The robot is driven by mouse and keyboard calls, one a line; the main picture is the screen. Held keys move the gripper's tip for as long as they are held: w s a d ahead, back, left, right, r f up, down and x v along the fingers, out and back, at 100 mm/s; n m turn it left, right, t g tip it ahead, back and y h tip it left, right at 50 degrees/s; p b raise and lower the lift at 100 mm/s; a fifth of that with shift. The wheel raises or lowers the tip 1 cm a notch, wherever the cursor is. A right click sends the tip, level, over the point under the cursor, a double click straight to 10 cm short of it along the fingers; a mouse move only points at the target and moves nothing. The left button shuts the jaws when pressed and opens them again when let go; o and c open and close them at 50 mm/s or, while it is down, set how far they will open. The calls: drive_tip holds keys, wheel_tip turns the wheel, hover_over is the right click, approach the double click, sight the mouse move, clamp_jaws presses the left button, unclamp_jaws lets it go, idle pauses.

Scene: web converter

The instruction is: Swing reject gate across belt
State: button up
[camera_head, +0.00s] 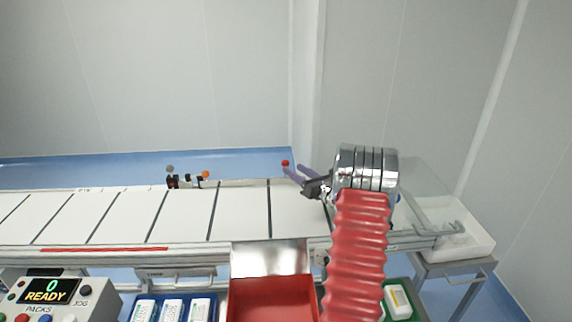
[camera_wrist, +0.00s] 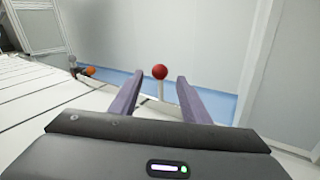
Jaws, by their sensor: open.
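A red ball knob (camera_head: 285,163) stands at the far edge of the white belt (camera_head: 185,215). In the wrist view the red knob (camera_wrist: 160,72) sits on a pale upright stalk, in line with the gap between my fingers. My gripper (camera_head: 295,170) has purple fingers, is open, and reaches over the far side of the belt close to the knob. I cannot tell whether the knob is fully between the fingertips; neither finger visibly touches it. The rest of the gate is not clearly visible; my arm and gripper hide part of that area.
A sensor with an orange tip (camera_head: 205,174) stands left along the belt's far edge. A red bin (camera_head: 273,295) is in front, beside blue packs (camera_head: 172,309). A white tray (camera_head: 465,240) stands at the belt's right end.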

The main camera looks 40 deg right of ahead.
sight(286, 163)
drive_tip(key=w, duration=0.6)
drive_tip(key=shift+w+d, duration=0.35)
drive_tip(key=shift+d, duration=0.05)
clamp_jaws()
drive_tip(key=shift+s+d, duration=0.1)
drive_tip(key=shift+d, duration=0.05)
idle(0.4)
